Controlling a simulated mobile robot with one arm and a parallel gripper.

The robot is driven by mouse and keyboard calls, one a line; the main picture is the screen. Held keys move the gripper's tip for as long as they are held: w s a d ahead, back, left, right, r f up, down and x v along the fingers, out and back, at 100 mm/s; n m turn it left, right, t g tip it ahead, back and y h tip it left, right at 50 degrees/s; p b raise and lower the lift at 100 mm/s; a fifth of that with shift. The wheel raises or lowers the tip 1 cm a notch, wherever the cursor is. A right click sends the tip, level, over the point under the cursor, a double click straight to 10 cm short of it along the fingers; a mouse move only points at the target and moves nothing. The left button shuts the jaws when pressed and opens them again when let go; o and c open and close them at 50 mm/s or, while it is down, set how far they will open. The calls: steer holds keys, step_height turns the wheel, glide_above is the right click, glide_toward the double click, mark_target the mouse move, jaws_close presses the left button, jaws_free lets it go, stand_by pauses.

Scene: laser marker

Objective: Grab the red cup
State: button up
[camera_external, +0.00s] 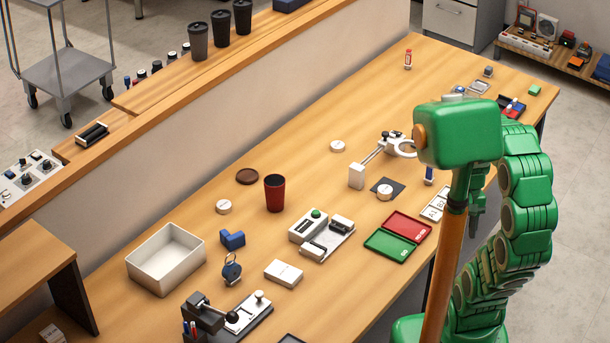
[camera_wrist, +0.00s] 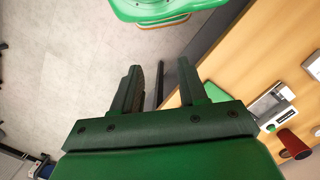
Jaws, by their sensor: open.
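The red cup (camera_external: 274,194) stands upright on the wooden table (camera_external: 330,115), with a dark inside and an open top. It also shows at the lower right of the wrist view (camera_wrist: 291,143), close to the frame's edge. My gripper (camera_external: 478,205) is well to the right of the cup in the external view, by the table's right edge and partly hidden by my arm. In the wrist view my gripper (camera_wrist: 141,90) has its two dark green fingers apart with nothing between them, over the grey floor beside the table.
A brown round lid (camera_external: 247,177) lies left of the cup, and a white device (camera_external: 311,228) stands right of it. A white bin (camera_external: 165,258), a blue block (camera_external: 232,240) and red and green trays (camera_external: 398,237) are nearby. Dark cups (camera_external: 221,27) stand on the raised ledge.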

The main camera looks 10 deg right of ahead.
steer(key=shift+o, duration=0.3)
steer(key=o, duration=1)
